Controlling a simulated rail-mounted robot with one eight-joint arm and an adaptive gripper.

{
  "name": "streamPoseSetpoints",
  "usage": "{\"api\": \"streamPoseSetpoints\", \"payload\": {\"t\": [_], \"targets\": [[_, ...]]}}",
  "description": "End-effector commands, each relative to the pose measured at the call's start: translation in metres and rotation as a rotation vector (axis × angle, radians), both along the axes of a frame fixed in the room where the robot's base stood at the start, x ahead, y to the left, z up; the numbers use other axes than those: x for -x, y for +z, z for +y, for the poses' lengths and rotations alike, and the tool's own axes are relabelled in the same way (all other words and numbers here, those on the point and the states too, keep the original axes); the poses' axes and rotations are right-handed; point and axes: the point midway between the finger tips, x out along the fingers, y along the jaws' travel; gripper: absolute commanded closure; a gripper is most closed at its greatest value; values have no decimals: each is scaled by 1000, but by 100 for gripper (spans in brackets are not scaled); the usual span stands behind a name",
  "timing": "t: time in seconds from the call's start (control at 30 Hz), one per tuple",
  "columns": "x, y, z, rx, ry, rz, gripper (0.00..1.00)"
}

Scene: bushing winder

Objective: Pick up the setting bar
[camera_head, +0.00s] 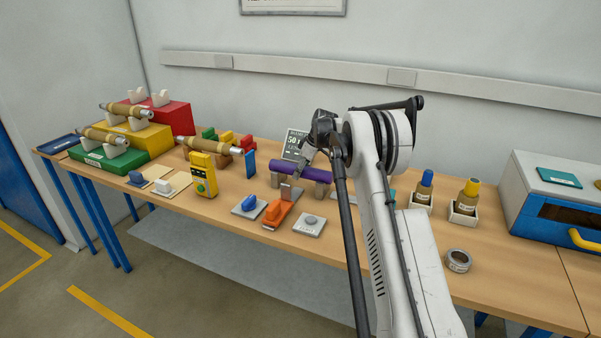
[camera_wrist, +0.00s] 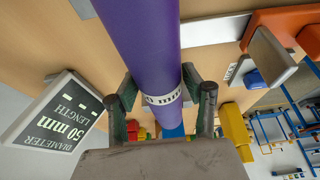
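The setting bar looks to be the purple bar (camera_head: 284,174) lying level across two grey supports on the bench. In the wrist view the purple bar (camera_wrist: 143,45) runs down from the top between my fingers, with a white label ending in "mm" on it. My gripper (camera_head: 307,157) is over the bar in the head view, partly hidden by my arm. In the wrist view my gripper (camera_wrist: 158,82) has a finger on each side of the bar, very close to it. I cannot tell whether the fingers touch the bar or a small gap remains.
An orange device (camera_head: 278,213), a blue-knobbed plate (camera_head: 249,205) and a grey button plate (camera_head: 309,225) sit in front.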

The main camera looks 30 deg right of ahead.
Motion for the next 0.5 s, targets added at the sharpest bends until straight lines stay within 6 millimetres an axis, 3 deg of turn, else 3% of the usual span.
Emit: {"api": "streamPoseSetpoints", "payload": {"t": [0.07,0.3,0.5], "targets": [[0,0,0,0,0,0,67],[0,0,0,0,0,0,99],[0,1,0,0,0,0,100]]}}
